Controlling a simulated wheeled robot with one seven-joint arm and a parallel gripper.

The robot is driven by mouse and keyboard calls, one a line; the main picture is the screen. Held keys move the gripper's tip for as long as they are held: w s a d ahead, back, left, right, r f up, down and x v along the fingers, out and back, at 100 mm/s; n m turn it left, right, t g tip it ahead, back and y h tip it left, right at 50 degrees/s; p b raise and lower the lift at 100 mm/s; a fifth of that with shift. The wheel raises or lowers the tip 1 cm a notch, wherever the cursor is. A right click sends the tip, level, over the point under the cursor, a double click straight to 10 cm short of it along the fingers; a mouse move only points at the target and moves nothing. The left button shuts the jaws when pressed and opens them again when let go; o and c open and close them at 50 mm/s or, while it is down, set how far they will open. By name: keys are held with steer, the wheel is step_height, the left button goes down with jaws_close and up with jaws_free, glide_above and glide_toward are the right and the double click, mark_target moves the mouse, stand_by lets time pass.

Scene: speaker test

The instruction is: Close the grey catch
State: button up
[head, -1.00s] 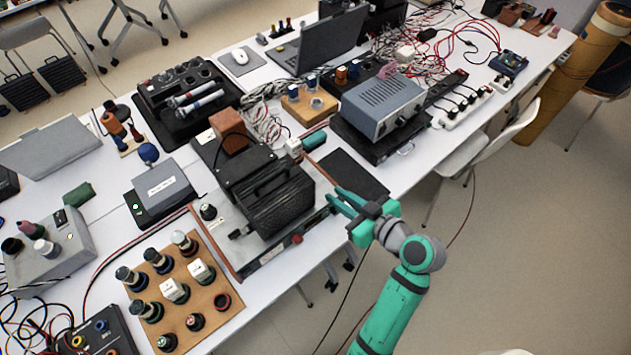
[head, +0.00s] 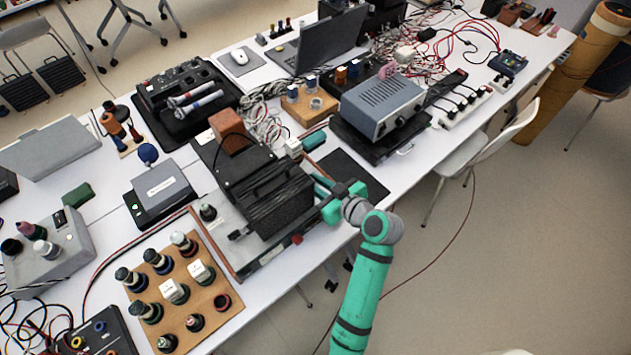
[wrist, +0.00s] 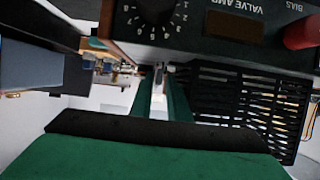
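In the wrist view a small pale grey metal piece (wrist: 158,78), perhaps the grey catch, stands at the lower edge of a dark panel marked VALVE AMP (wrist: 215,48). I cannot be sure it is the catch, and I cannot pick it out in the head view. My gripper (wrist: 162,100) points at this piece, its green fingers close together with a pale strip between them. Whether they touch it is unclear. In the head view my gripper (head: 325,188) is at the right side of the black ribbed unit (head: 280,203), which partly hides the fingertips.
A black numbered dial (wrist: 150,14) and a red knob (wrist: 302,34) are on the panel. A black slotted grille (wrist: 245,100) is close on the right. A dark flat mat (head: 352,176) lies behind the gripper. A grey-blue instrument (head: 382,105) stands farther back.

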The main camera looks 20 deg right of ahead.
steer(key=shift+d, duration=0.15)
jaws_close()
